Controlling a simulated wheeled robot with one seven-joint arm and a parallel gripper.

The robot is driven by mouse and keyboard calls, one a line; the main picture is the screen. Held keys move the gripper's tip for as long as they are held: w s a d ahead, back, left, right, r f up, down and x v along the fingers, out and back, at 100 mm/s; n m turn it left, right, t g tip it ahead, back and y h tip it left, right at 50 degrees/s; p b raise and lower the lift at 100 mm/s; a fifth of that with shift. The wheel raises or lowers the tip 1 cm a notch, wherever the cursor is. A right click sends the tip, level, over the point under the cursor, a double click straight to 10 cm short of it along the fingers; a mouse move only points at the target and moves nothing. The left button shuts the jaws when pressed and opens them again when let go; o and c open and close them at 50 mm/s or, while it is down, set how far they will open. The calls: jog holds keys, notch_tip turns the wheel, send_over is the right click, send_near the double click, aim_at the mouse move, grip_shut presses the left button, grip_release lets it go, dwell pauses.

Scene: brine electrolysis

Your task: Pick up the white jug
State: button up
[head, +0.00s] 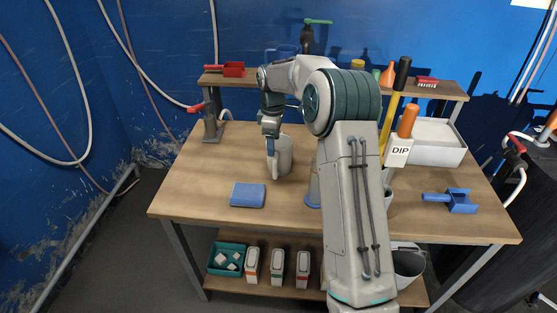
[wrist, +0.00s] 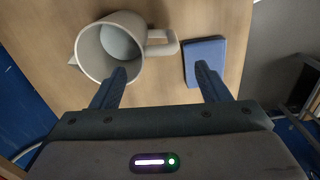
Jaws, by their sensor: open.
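The white jug (head: 284,155) stands upright on the wooden table, partly hidden behind my gripper in the head view. In the wrist view the jug (wrist: 110,48) shows its open mouth from above, with its handle (wrist: 162,43) pointing right and its spout at the left. My gripper (head: 271,148) is over the table beside the jug. In the wrist view my gripper (wrist: 162,75) is open, its two fingers wide apart. The left fingertip overlaps the jug's near rim in the picture, and the handle lies ahead of the gap. I cannot tell whether they touch.
A blue sponge-like block (head: 248,194) lies on the table near the jug; it also shows in the wrist view (wrist: 205,61). A blue scoop (head: 456,201) and white tray (head: 434,142) are at the right. A raised shelf (head: 222,80) runs along the back.

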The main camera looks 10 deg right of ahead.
aim_at(275, 160)
notch_tip(275, 160, down, 3)
jog(key=shift+r, duration=0.1)
jog(key=f, duration=0.1)
jog(key=f+p, duration=0.1)
jog(key=f, duration=0.2)
jog(key=shift+s+d+f, duration=0.15)
jog(key=shift+s+d, duration=0.05)
jog(key=shift+s, duration=0.15)
jog(key=shift+f, duration=0.55)
jog(key=c, duration=1.3)
